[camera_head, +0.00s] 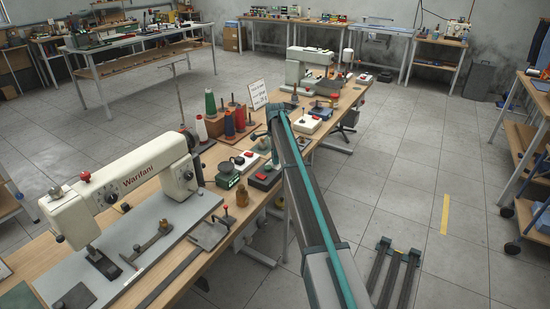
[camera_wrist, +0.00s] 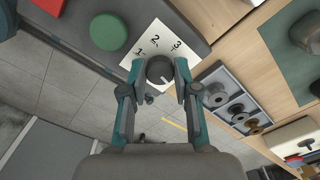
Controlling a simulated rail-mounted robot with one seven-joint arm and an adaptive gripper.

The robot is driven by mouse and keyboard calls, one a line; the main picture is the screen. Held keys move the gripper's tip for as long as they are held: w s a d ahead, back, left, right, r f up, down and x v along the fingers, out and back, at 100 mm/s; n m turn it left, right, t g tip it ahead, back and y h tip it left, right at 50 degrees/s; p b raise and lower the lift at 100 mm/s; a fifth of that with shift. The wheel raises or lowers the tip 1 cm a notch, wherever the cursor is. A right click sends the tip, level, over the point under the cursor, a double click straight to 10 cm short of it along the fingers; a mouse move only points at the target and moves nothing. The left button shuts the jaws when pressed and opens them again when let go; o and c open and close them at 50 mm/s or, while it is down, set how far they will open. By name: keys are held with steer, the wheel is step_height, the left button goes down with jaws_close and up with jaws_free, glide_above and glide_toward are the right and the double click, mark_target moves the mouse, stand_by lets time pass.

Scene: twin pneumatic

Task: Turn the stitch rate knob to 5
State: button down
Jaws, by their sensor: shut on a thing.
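A dark round knob (camera_wrist: 160,71) stands on a white dial plate (camera_wrist: 158,38) in the wrist view. The plate shows the numerals 1, 2 and 3; no 5 can be seen. A pale mark shows on the knob's lower part; what it points at is unclear. My gripper (camera_wrist: 162,69) has its two fingers shut on the knob, one on each side. The fingers and my wrist hide the plate's lower part. In the head view my arm reaches over the workbench (camera_head: 268,205), and the knob and fingertips cannot be made out.
A green round button (camera_wrist: 108,31) is left of the dial plate. A grey tray (camera_wrist: 220,78) with several round parts lies to its right. In the head view a white sewing machine (camera_head: 135,178) and thread cones (camera_head: 210,104) stand on the bench. The floor to the right is mostly clear.

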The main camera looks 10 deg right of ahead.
steer(key=c, duration=0.9)
jaws_free()
steer(key=shift+o, duration=0.2)
steer(key=shift+r, duration=0.1)
step_height(320, 180, up, 12)
